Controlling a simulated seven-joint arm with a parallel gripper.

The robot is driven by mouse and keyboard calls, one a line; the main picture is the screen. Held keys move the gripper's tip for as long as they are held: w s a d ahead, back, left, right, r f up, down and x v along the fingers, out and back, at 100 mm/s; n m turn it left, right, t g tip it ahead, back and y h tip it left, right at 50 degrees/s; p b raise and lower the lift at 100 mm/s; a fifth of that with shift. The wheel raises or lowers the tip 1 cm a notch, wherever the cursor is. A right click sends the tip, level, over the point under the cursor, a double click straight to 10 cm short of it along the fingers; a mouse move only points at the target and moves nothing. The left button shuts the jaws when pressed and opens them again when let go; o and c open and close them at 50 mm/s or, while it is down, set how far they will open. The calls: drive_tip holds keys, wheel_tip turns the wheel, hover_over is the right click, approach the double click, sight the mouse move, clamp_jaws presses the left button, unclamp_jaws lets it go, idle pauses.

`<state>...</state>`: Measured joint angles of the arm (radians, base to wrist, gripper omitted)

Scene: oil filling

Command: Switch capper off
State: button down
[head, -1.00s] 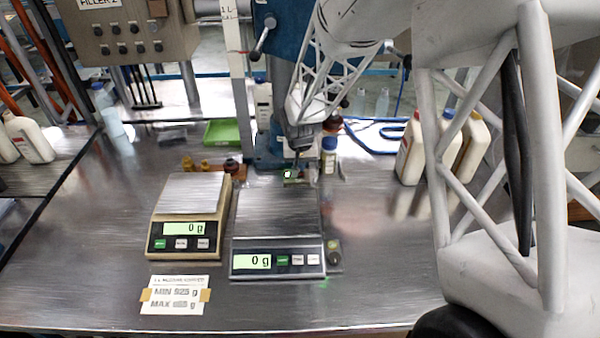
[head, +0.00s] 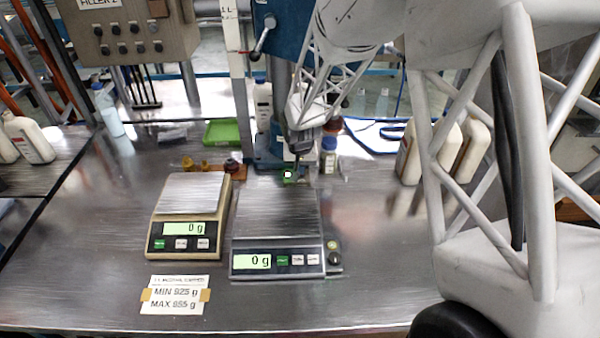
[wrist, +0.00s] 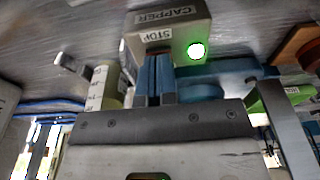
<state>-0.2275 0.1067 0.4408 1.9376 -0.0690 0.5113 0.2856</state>
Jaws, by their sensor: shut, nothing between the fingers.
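The capper's small switch box (wrist: 178,22) fills the top of the wrist view. It carries a CAPPER label, a STOP label and a round, glowing green light (wrist: 197,51). In the head view the box (head: 295,178) is small, just behind the right-hand scale. My gripper (wrist: 156,62) is shut and empty, its blue fingers together right by the STOP label. Whether they touch the box I cannot tell, and any button behind the fingertips is hidden. In the head view my gripper (head: 297,160) is partly lost against the blue machine column.
Two scales, left (head: 190,195) and right (head: 275,215), both read 0 g. A bottle with a blue cap (head: 328,158) stands close right of my gripper. White bottles (head: 446,150) stand at right.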

drive_tip(key=shift+f, duration=0.4)
drive_tip(key=shift+r, duration=2.5)
drive_tip(key=shift+s+d+r, duration=0.2)
drive_tip(key=shift+r, duration=0.15)
drive_tip(key=s+d+r, duration=0.5)
drive_tip(key=s+r, duration=0.3)
drive_tip(key=s+d+r, duration=0.4)
drive_tip(key=s+r, duration=0.3)
drive_tip(key=s, duration=0.1)
drive_tip(key=s+d+r, duration=0.2)
drive_tip(key=s+d, duration=0.1)
drive_tip(key=s, duration=0.8)
drive_tip(key=s+d+r, duration=0.3)
drive_tip(key=s, duration=0.8)
drive_tip(key=shift+s+r+t, duration=0.15)
drive_tip(key=shift+r+t, duration=0.2)
drive_tip(key=shift+t, duration=0.05)
